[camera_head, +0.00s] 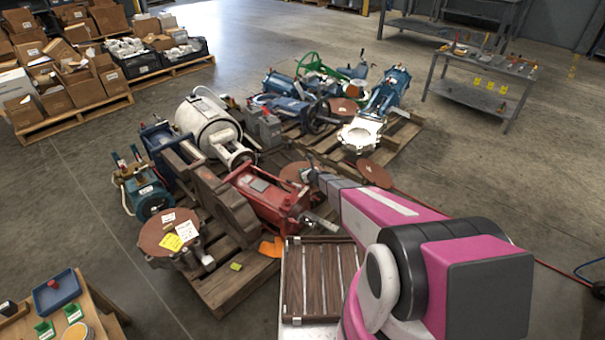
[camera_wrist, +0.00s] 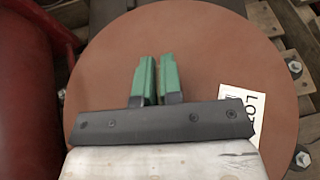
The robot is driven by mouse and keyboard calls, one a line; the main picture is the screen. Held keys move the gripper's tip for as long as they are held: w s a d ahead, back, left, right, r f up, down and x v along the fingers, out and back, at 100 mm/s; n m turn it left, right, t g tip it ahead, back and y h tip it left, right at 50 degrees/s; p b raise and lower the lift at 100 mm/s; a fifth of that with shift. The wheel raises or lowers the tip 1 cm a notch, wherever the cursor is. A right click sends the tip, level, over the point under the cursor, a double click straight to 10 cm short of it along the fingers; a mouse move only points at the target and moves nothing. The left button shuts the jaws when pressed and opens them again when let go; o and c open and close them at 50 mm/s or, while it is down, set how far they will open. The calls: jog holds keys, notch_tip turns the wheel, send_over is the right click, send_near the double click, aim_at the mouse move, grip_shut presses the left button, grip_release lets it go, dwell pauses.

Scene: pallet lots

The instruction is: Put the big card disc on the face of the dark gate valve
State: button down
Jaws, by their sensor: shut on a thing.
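My gripper (camera_wrist: 158,78) has its green fingers nearly together over the big brown card disc (camera_wrist: 200,45). It is shut on the disc; the exact grip point is unclear. The disc faces the wrist camera, with a white LOT label at its right. In the head view the disc (camera_head: 294,171) is at the end of my arm, beside the red machine (camera_head: 268,198). Grey bolts (camera_wrist: 296,68) show around its rim, with whatever lies behind it mostly hidden. I cannot tell for certain which part is the dark gate valve. Whether the disc touches the bolted part is unclear.
Another brown disc (camera_head: 168,232), with yellow and white tags, lies on a flange at the pallet's front left. More discs lie at the pallet's right (camera_head: 375,173) and back (camera_head: 343,105). A white cylinder (camera_head: 208,118) and blue valves crowd the pallets. Open floor lies left.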

jog(key=shift+f, duration=0.1)
jog(key=c, duration=1.3)
grip_release()
